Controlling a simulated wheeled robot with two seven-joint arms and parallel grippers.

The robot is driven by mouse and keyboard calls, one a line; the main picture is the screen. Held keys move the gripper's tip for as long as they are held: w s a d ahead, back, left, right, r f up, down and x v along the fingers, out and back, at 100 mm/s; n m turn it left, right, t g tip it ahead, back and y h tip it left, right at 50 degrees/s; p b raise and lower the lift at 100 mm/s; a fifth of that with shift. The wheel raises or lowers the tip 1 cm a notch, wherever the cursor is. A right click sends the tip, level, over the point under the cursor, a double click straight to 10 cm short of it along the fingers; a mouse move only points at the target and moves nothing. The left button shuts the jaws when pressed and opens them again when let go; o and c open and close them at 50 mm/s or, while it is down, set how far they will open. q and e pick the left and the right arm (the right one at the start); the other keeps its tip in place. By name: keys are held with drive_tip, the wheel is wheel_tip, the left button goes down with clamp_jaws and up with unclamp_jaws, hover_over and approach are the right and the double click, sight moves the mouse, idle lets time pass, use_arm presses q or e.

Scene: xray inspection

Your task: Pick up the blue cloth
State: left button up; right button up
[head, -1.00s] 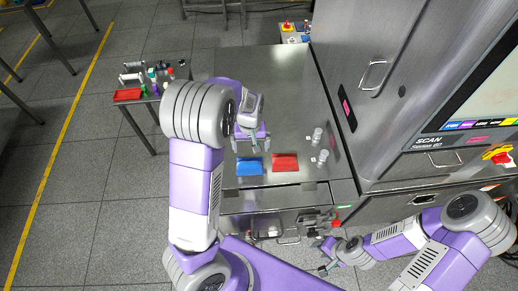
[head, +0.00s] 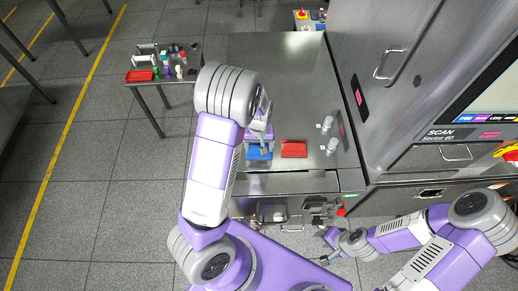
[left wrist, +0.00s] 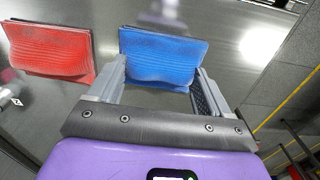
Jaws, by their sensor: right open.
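The blue cloth (head: 259,151) lies flat and folded on the steel table (head: 268,80), near its front edge. It also shows in the left wrist view (left wrist: 160,58), where it lies ahead of and between the fingers. My left gripper (head: 260,148) is over the blue cloth; its fingers (left wrist: 160,82) are apart, with the cloth's near edge between them. I cannot tell whether they touch it. My right gripper (head: 325,243) is open, low in front of the table and away from the cloth.
A red cloth (head: 294,148) lies beside the blue one. Two small clear containers (head: 329,135) stand to its right. The big steel machine (head: 385,100) bounds the right side. A side table with a red tray (head: 140,76) stands at the left. The table's back is clear.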

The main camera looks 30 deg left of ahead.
sight(259, 146)
use_arm(q)
drive_tip(key=c, duration=0.5)
drive_tip(key=shift+r, duration=0.1)
wheel_tip(259, 146, up, 10)
drive_tip(key=shift+f+p, duration=0.1)
drive_tip(key=shift+p, duration=0.45)
